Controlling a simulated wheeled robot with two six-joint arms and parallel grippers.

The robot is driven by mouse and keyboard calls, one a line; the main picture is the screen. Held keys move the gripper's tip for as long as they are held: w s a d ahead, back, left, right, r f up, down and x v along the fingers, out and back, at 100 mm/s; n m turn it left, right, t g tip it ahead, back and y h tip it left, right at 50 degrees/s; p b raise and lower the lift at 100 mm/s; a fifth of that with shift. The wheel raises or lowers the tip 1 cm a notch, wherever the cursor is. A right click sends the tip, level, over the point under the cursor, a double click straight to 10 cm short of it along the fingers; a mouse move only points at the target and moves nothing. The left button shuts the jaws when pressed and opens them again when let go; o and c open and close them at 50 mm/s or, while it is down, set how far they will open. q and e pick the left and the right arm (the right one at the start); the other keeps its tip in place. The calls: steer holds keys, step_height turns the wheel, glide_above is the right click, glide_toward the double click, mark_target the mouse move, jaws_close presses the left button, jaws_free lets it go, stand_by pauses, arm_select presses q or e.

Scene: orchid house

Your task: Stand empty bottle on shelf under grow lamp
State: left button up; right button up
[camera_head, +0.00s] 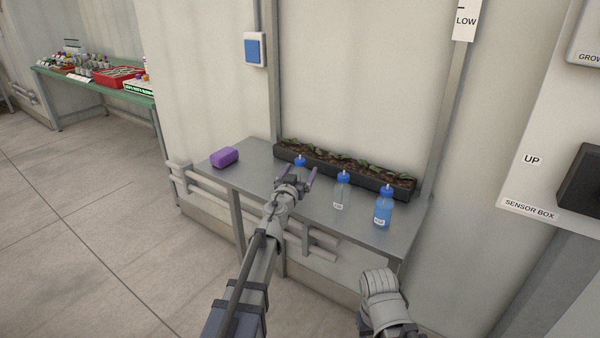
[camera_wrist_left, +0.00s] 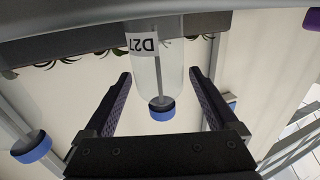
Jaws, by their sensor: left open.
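A clear bottle with a blue cap (camera_head: 300,160) stands on the grey shelf (camera_head: 262,172), mostly hidden behind my left gripper (camera_head: 297,174) in the head view. In the left wrist view, inverted, this clear bottle (camera_wrist_left: 146,66) looks empty, with a tube inside and a label partly reading "D2". It lies between the open left fingers (camera_wrist_left: 160,76), with gaps on both sides. A second clear bottle (camera_head: 341,192) and a blue-filled bottle (camera_head: 383,209) stand to the right. No grow lamp is in view. My right gripper is out of view; only part of that arm shows.
A dark planter (camera_head: 345,173) with seedlings runs along the shelf's back. A purple block (camera_head: 224,157) lies at the left end. White pipes (camera_head: 205,190) run below the front edge. A sensor box panel (camera_head: 530,208) is at right; a green table (camera_head: 95,88) stands far left.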

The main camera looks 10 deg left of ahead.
arm_select(q)
steer(key=shift+r, duration=0.15)
steer(key=shift+s, duration=0.2)
steer(key=s, duration=1.1)
steer(key=shift+s+a, duration=0.2)
steer(key=shift+s, duration=0.1)
